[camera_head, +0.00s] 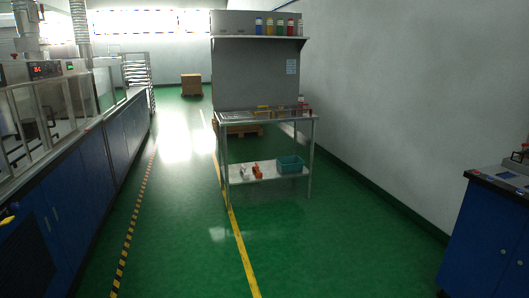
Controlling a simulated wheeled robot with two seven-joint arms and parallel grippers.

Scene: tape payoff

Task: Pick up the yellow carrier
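A small yellow item (263,108), which may be the yellow carrier, is on the top of the metal workbench (240,121) ahead of me. It is too small and far to make out its shape. Neither of my grippers is in view.
Blue cabinets (85,178) line the left; another blue cabinet (485,235) stands right. Green floor (190,235) before the bench is clear.

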